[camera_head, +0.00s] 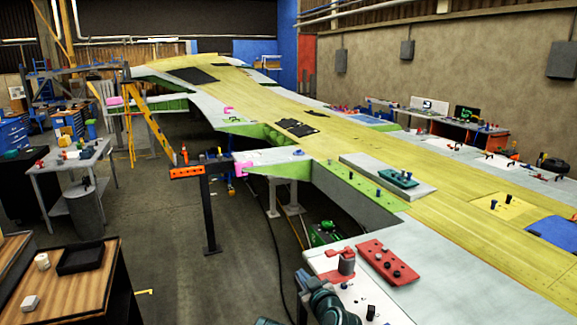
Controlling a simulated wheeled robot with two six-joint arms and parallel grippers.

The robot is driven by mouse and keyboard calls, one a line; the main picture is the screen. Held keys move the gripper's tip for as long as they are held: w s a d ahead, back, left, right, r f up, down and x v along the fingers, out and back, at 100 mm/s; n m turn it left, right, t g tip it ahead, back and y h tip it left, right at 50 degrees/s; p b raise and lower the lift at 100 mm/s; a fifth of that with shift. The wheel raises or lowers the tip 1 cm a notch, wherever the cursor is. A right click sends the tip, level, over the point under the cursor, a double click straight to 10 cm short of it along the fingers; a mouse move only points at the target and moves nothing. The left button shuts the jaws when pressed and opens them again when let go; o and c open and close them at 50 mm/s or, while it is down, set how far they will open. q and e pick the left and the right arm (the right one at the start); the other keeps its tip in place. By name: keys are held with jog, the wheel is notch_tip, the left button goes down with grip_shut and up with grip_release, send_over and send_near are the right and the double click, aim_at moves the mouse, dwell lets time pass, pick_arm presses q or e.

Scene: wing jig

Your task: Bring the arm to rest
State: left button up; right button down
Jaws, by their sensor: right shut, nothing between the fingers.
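My right gripper (303,277) shows low in the middle of the head view, at the left edge of a white-topped table (352,302). Its fingers are shut with nothing between them. The right arm comes up from the bottom edge behind it. A red plate with black knobs (387,262) lies further right. My left gripper is not in view.
The long yellow and grey wing (400,160) fills the middle and right. A green plate (398,179) lies on a grey block there. A wooden table (62,290) with a black tray (81,257) stands at lower left. Open floor (180,270) lies between.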

jog(key=s+d+f+m+g+h, duration=0.1)
jog(key=s+f+g, duration=0.2)
jog(key=f, duration=0.2)
jog(key=s+d+f+m+g, duration=0.1)
jog(key=s+d+f+g, duration=0.1)
jog(key=s+f+g, duration=0.3)
jog(key=s+d+f+m+g+h, duration=0.45)
jog(key=s+d+f+g, duration=0.2)
jog(key=s+d, duration=0.35)
pick_arm(q)
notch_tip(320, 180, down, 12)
jog(key=b, duration=1.2)
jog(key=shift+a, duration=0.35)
pick_arm(e)
jog(key=s+a+f+n, duration=0.1)
jog(key=s+a+f, duration=0.1)
jog(key=a+f, duration=0.4)
jog(key=s+a+f+n, duration=0.2)
jog(key=s+a+f, duration=0.1)
jog(key=a+f, duration=0.2)
jog(key=shift+s+a+f+h, duration=0.35)
jog(key=shift+f, duration=0.2)
